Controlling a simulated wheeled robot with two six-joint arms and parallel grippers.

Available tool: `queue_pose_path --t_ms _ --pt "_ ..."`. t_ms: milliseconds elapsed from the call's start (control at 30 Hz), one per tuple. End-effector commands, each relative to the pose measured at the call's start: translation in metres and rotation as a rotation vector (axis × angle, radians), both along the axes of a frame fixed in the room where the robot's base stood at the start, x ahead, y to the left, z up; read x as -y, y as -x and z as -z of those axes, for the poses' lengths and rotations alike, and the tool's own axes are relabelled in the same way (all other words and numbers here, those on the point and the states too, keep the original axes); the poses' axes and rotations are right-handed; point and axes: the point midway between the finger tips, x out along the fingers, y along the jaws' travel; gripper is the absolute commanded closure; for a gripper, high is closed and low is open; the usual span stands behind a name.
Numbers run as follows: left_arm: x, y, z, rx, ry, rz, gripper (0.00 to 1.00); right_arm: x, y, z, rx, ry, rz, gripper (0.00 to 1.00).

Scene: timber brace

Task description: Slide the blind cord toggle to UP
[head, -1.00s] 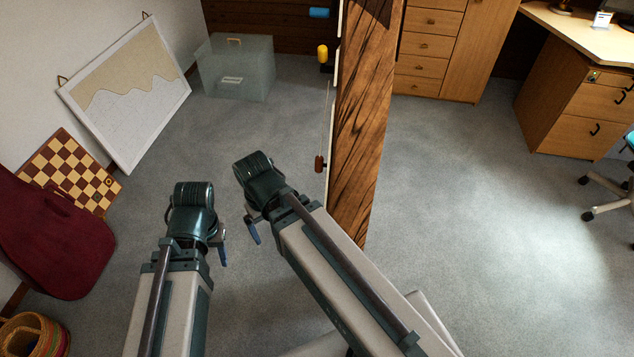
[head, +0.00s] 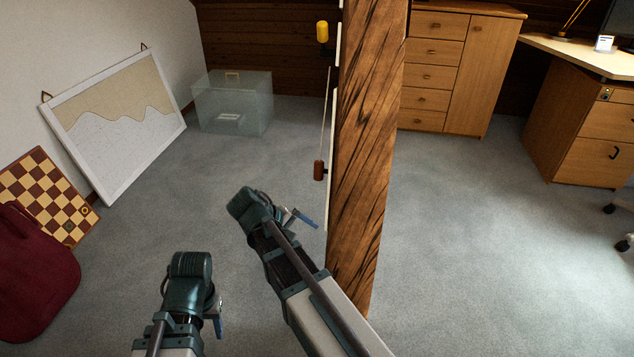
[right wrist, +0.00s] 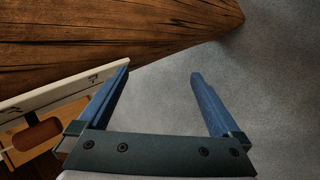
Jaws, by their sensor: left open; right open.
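The brown toggle (head: 319,170) hangs low on a thin cord (head: 328,105) beside a pale strip (head: 331,150) on the left side of the timber post, in the head view. My right gripper (head: 305,218) is open and empty, below and left of the toggle and apart from it. In the right wrist view its blue fingers (right wrist: 160,72) are spread with nothing between them. A reddish-brown piece (right wrist: 36,136) shows at the lower left there; I cannot tell if it is the toggle. My left gripper (head: 216,316) is open, low and further left. Label lettering is unreadable.
The timber post (head: 365,150) stands right of my right gripper. A yellow piece (head: 322,32) sits above the toggle. A clear box (head: 235,105), a framed chart (head: 115,125) and a checkered board (head: 40,190) are at the left. The floor between is clear.

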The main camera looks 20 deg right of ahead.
Motion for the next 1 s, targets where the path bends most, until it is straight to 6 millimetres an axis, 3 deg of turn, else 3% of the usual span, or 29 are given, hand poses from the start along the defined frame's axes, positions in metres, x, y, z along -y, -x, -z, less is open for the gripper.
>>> queue_pose_path --t_ms 33,200,433,600,1000 --pt "0.000 0.000 0.001 0.000 0.000 0.000 0.50 0.000 -0.021 -0.010 -0.005 0.081 -0.022 0.00" --pt "0.000 0.000 0.000 0.000 0.000 0.000 0.50 -0.002 -0.066 -0.061 -0.009 0.383 -0.078 0.00" --pt "0.000 0.000 0.000 0.000 0.000 0.000 0.50 -0.021 -0.101 -0.118 0.006 0.666 -0.109 0.00" --pt "0.000 0.000 0.000 0.000 0.000 0.000 0.50 -0.027 -0.106 -0.132 0.012 0.731 -0.111 0.00" --pt "0.000 0.000 0.004 0.000 0.000 0.000 0.50 -0.027 -0.104 -0.128 0.013 0.733 -0.112 0.00"
